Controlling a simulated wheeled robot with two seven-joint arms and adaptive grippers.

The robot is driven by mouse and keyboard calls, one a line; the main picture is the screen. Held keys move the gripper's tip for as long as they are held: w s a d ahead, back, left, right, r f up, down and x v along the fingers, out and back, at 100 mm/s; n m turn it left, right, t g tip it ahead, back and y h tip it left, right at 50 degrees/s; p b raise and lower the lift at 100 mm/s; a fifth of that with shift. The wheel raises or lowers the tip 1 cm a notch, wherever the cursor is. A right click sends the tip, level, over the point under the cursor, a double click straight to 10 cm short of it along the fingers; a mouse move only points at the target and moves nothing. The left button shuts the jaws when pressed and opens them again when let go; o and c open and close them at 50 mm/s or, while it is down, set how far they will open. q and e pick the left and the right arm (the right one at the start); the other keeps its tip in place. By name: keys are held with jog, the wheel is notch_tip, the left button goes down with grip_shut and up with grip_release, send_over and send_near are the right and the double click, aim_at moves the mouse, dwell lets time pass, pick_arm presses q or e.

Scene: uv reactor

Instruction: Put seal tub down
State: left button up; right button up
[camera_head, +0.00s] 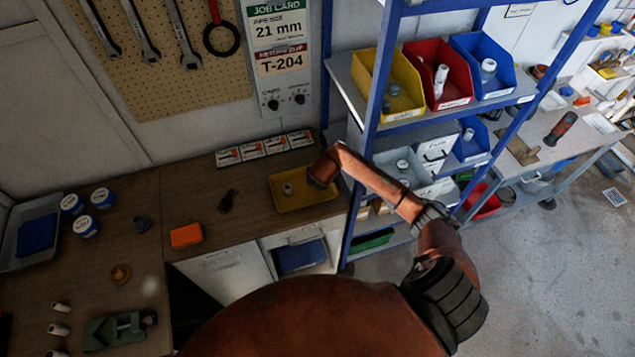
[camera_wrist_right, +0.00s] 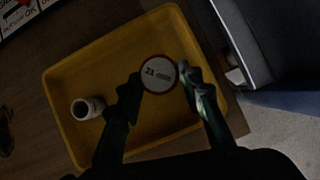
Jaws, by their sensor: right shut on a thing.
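The seal tub (camera_wrist_right: 159,74) is round, with a pale lid reading 21 mm and a red rim. In the right wrist view it is between the two dark fingers of my right gripper (camera_wrist_right: 160,84), which is shut on it. The tub is over the yellow tray (camera_wrist_right: 75,60); I cannot tell whether it touches the tray floor. In the head view the tray (camera_head: 290,206) lies at the right end of the wooden bench, and my right arm's end hides the tub. My left gripper is not in view.
A small white cylindrical part (camera_wrist_right: 88,108) stands in the tray, left of the tub. A blue-framed shelf (camera_head: 368,100) with coloured bins rises just right of the tray. An orange block (camera_head: 186,236) and a dark tool (camera_head: 228,201) lie on the bench to the left.

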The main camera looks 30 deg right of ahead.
jog(key=shift+w+f, duration=0.2)
jog(key=shift+f, duration=0.1)
notch_tip(320, 180, down, 2)
jog(key=shift+f+p, duration=0.1)
jog(key=shift+p, duration=0.7)
jog(key=shift+w+d+f, duration=0.1)
jog(key=shift+f, duration=0.35)
jog(key=o, duration=0.9)
jog(key=shift+o, duration=0.2)
jog(key=shift+r, duration=0.1)
jog(key=b+v, duration=0.2)
jog(key=v, duration=1)
jog(key=shift+b, duration=0.35)
